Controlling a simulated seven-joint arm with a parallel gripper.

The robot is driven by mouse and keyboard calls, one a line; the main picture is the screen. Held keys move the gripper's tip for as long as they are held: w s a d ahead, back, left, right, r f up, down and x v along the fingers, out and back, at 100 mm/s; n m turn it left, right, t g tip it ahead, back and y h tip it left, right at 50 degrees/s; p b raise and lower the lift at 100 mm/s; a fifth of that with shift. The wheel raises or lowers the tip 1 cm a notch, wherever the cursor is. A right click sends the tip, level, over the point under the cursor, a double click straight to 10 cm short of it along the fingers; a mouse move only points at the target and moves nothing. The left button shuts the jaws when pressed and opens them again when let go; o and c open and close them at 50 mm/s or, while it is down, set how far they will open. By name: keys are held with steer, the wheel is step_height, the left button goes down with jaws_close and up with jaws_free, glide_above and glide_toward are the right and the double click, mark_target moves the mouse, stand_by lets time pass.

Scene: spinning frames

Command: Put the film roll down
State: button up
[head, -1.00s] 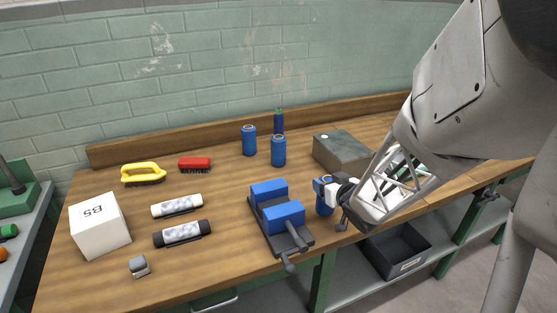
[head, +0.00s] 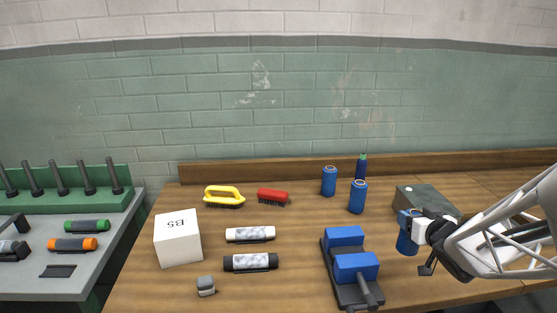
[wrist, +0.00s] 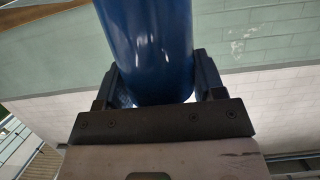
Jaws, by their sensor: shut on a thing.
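My gripper (head: 412,222) is at the right of the workbench in the head view, shut on a blue cylinder, which I take to be the film roll (head: 405,244). In the wrist view the roll (wrist: 150,50) fills the space between the two fingers (wrist: 155,88). It is smooth and glossy, and its far end is cut off by the picture. In the head view the roll is roughly upright, partly hidden by the gripper. I cannot tell whether its bottom touches the wooden bench (head: 300,285). Two similar blue cylinders (head: 329,181) (head: 358,196) stand at the back.
A blue vise (head: 350,268) is left of my gripper, and a grey-green box (head: 425,199) is just behind it. A white box (head: 178,238), two wrapped rolls (head: 250,234) (head: 250,262) and brushes (head: 224,196) are left. A dark bottle (head: 361,167) stands behind.

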steer(key=shift+d, duration=0.1)
steer(key=w+d+r+m+h, duration=0.1)
steer(key=w+d+r+h, duration=0.1)
steer(key=w+d+r, duration=0.3)
steer(key=w+d, duration=0.3)
steer(key=d, duration=0.4)
steer(key=shift+r+m+h, duration=0.2)
steer(key=shift+m+h, duration=0.1)
steer(key=shift+m, duration=0.1)
steer(key=shift+w+d, duration=0.1)
steer(key=shift+w, duration=0.05)
steer(key=w+d, duration=0.3)
steer(key=w, duration=0.4)
steer(key=w+d+f, duration=0.1)
steer(key=w+d, duration=0.3)
steer(key=w, duration=0.2)
steer(key=shift+w+d+f, duration=0.25)
steer(key=shift+w+d, duration=0.05)
steer(key=shift+w, duration=0.05)
steer(key=shift+f, duration=0.15)
steer(key=shift+f, duration=1.65)
steer(key=shift+f, duration=0.1)
steer(key=o, duration=1.1)
steer(key=shift+c, duration=0.2)
steer(key=shift+s, duration=0.1)
